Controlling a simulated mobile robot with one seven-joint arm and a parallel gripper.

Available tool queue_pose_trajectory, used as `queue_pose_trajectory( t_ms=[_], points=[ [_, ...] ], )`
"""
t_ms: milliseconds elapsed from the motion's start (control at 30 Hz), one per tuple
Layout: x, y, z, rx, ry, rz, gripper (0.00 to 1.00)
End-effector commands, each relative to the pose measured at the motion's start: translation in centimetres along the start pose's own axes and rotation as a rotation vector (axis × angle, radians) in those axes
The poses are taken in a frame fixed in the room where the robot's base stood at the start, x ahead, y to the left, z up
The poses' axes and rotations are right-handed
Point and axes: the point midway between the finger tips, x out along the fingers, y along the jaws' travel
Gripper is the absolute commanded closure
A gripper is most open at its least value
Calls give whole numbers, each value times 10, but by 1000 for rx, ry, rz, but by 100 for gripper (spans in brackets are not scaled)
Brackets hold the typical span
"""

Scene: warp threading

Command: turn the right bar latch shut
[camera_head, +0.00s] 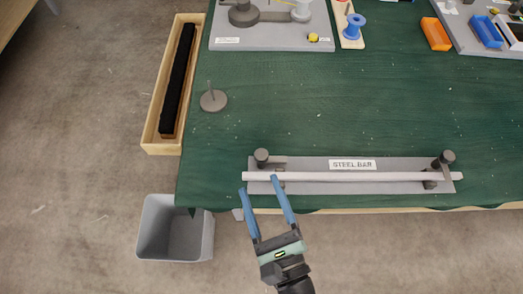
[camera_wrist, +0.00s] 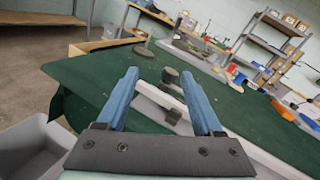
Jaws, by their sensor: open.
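A long pale bar (camera_head: 350,177) lies along a grey holder (camera_head: 310,164) labelled STEEL BAR at the table's front edge. The right bar latch (camera_head: 447,157) is a dark knob with a short arm near the bar's right end; the arm's exact angle is hard to tell. The left latch (camera_head: 262,156) has its arm pointing right, behind the bar. My gripper (camera_head: 258,184) is open, its blue fingers near the bar's left end, far from the right latch. The wrist view shows my gripper (camera_wrist: 159,74) with a dark latch knob (camera_wrist: 170,75) beyond its fingers.
A grey bin (camera_head: 172,230) stands on the floor left of my gripper. A wooden tray (camera_head: 162,140) with a black strip runs along the table's left side. A metal disc with a pin (camera_head: 213,100) stands on the green cloth (camera_head: 330,105), which is clear around the middle.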

Motion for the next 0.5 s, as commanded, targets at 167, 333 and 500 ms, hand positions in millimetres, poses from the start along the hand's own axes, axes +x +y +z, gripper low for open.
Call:
queue_pose_trajectory(
  t_ms=[167, 333, 500],
  points=[
    [-36, -2, -19, 277, 24, -119, 32],
    [-36, -5, -22, 334, 21, -145, 32],
    [-9, -8, -21, 330, 17, -142, 32]
  ],
)
